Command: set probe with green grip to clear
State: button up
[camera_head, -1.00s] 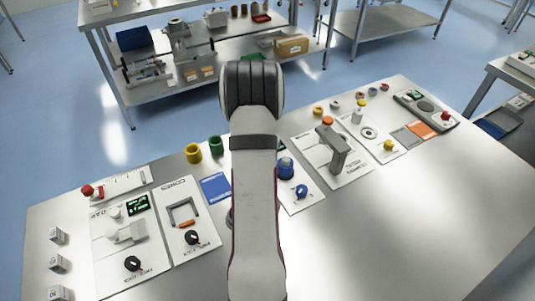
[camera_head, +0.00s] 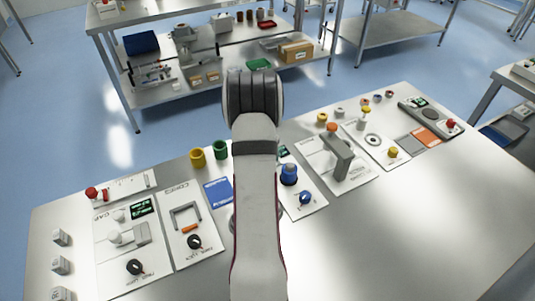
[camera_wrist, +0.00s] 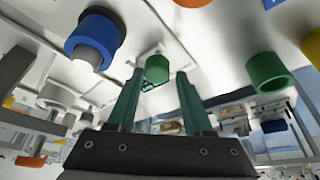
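In the wrist view, a short green cylinder, apparently the probe's green grip (camera_wrist: 157,66), shows between and beyond the two fingertips. My gripper (camera_wrist: 159,76) is open, with one green finger on each side of it and visible gaps, so it looks empty. How far the grip lies beyond the tips is hard to tell. In the head view my own arm stands in front of the middle of the bench, and my gripper and the green grip are hidden behind it. No marking reading "clear" can be made out.
A blue knob (camera_wrist: 95,38) is left of the fingers in the wrist view, a green ring (camera_wrist: 267,72) right. In the head view, yellow (camera_head: 197,158) and green (camera_head: 220,150) cups and a grey post (camera_head: 338,155) stand nearby. The bench's front right is clear.

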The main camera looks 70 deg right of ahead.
jog(key=v, duration=1.5)
jog(key=shift+r, duration=0.4)
jog(key=shift+a, duration=0.1)
jog(key=w+a+r+n+t+y, duration=0.15)
jog(key=w+a, duration=0.25)
jog(key=a, duration=0.4)
jog(key=w+a+r+n, duration=0.15)
jog(key=w+a, duration=0.25)
jog(key=a, duration=0.5)
jog(key=a+n+y, duration=0.3)
jog(key=a+n, duration=0.2)
jog(key=a, duration=1.1)
jog(key=s+a+n+g+y, duration=0.1)
jog(key=s+a+n, duration=0.3)
jog(key=s+a, duration=0.6)
jog(key=a+y, duration=0.1)
jog(key=a, duration=0.2)
jog(key=shift+s+a+f+g, duration=0.2)
jog(key=shift+s+a+g, duration=0.1)
jog(key=shift+a+g, duration=0.1)
jog(key=shift+w, duration=0.1)
